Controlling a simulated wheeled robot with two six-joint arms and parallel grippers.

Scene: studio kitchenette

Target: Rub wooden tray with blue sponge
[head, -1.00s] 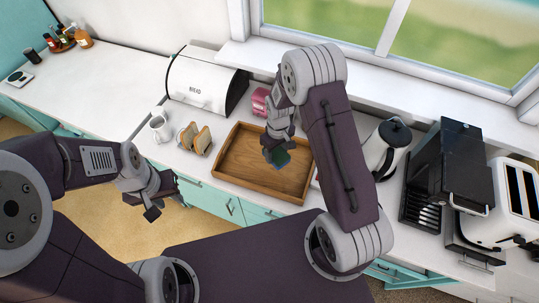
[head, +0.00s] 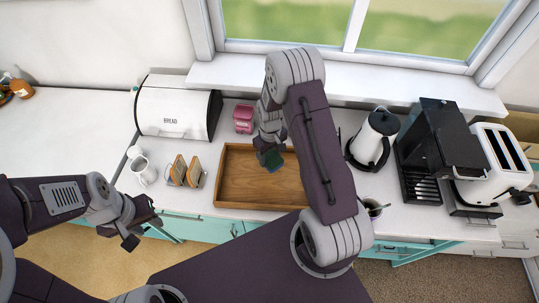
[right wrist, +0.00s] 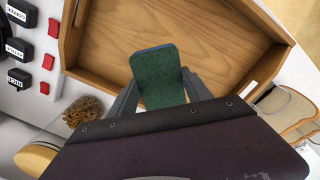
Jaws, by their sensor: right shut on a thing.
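The wooden tray (head: 230,198), a shallow box with raised sides, lies on the white counter; it also shows in the right wrist view (right wrist: 105,38). My right gripper (head: 268,150) is shut on the blue sponge (head: 274,162) over the right part of the tray. In the right wrist view the sponge (right wrist: 158,78) shows a dark green face with a blue edge and points over the tray floor. I cannot tell whether it touches the wood. My left gripper (head: 143,235) is empty and open, in front of the counter and left of the tray.
A toast rack (head: 186,172) and white mug (head: 145,170) stand left of the tray. A white bread bin (head: 178,110) and pink canister (head: 243,118) are behind. Right are a kettle (head: 374,138), a cup (head: 372,208), a black machine (head: 440,140) and a toaster (head: 495,160).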

